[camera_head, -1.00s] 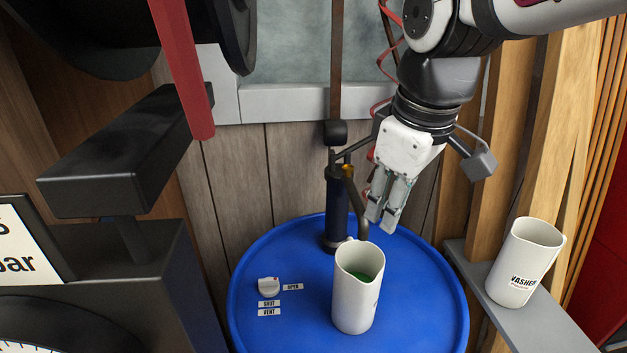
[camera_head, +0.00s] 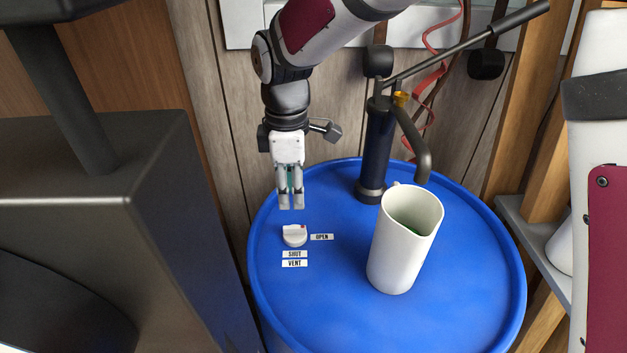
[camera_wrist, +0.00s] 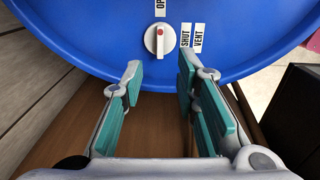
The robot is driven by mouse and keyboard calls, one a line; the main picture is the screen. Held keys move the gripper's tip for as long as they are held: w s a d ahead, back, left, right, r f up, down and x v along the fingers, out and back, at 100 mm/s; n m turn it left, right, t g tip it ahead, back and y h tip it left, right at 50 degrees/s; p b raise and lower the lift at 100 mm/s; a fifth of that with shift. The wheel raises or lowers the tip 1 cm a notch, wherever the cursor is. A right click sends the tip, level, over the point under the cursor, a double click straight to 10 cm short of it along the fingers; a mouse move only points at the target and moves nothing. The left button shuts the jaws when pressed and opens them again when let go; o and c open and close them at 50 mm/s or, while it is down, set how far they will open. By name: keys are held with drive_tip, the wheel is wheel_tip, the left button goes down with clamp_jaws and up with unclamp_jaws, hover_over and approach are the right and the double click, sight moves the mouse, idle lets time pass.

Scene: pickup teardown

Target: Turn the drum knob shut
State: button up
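The drum knob (camera_head: 294,236) is a small white round knob with a raised grip bar, set in the blue drum lid (camera_head: 335,300). Its red mark faces the OPEN label (camera_head: 321,237). The SHUT label (camera_head: 294,254) lies just in front of it, with the VENT label (camera_head: 294,263) beyond. The knob also shows in the wrist view (camera_wrist: 159,42), centred beyond the fingertips. My gripper (camera_head: 291,206) points down above the lid, behind the knob in the head view and apart from it. In the wrist view my gripper (camera_wrist: 161,72) is open, with nothing between its fingers.
A white jug (camera_head: 390,260) holding green liquid stands on the lid, right of the knob. A dark hand pump (camera_head: 377,150) with a spout and long lever stands behind it. A dark box-like machine (camera_head: 150,200) rises left of the drum. The lid's front is clear.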

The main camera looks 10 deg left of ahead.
sight(295, 227)
wheel_tip(295, 227, down, 10)
drive_tip(key=shift+r, duration=0.2)
clamp_jaws()
